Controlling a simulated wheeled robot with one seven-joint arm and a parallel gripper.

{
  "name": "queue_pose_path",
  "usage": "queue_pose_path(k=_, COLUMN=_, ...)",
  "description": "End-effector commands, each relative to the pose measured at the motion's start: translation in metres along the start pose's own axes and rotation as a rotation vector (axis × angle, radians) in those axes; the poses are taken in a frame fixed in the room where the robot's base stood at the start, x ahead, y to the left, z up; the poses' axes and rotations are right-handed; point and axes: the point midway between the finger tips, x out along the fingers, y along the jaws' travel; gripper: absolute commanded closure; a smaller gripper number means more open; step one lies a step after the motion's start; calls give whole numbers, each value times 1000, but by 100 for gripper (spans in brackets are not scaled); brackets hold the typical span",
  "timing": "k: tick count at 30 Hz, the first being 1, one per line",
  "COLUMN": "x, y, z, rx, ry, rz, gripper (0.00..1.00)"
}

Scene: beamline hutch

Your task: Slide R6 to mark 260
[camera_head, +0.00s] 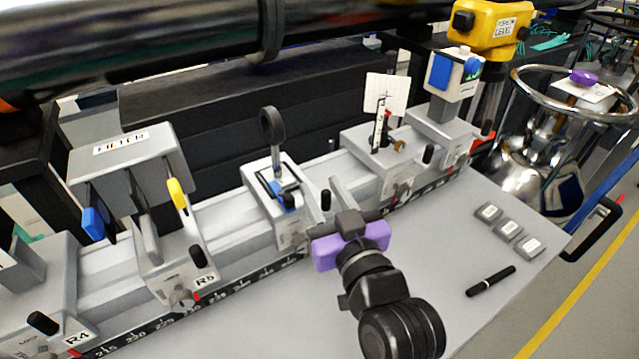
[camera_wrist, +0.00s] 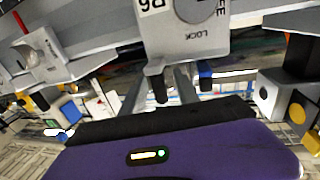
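R6 is the grey carriage (camera_head: 272,208) on the rail in the middle of the head view, carrying a dark ring on a post. In the wrist view the R6 plate (camera_wrist: 185,30) appears upside down, with its label and the word LOCK readable. A black handle (camera_head: 325,200) stands at its right side. My gripper (camera_head: 345,223), dark with a purple body, is close in front of R6's right side. The wrist view shows its purple housing below the plate. Mark 260 is not readable.
The R5 carriage (camera_head: 180,268) with a yellow tab is left of R6. Another grey carriage (camera_head: 385,160) with a white card stands to the right. The scale strip (camera_head: 240,287) runs along the rail's front. A black pen (camera_head: 491,281) and small grey blocks lie on the bench at right.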

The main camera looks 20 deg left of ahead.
Motion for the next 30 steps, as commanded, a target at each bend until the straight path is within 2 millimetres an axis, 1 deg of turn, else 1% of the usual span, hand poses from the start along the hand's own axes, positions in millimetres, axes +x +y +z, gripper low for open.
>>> queue_pose_path(k=1, x=6, y=0, z=-1, rx=0, ry=1, rz=-1, gripper=63)
queue_pose_path(k=3, x=12, y=0, z=0, rx=1, ry=0, rz=-1, gripper=63)
queue_pose_path(k=6, x=16, y=0, z=0, rx=1, ry=1, rz=0, gripper=63)
queue_pose_path(k=14, x=18, y=0, z=0, rx=1, ry=1, rz=0, gripper=63)
queue_pose_path(k=20, x=17, y=0, z=0, rx=0, ry=1, rz=0, gripper=100)
queue_pose_path(k=30, x=17, y=0, z=0, rx=0, ry=1, rz=0, gripper=100)
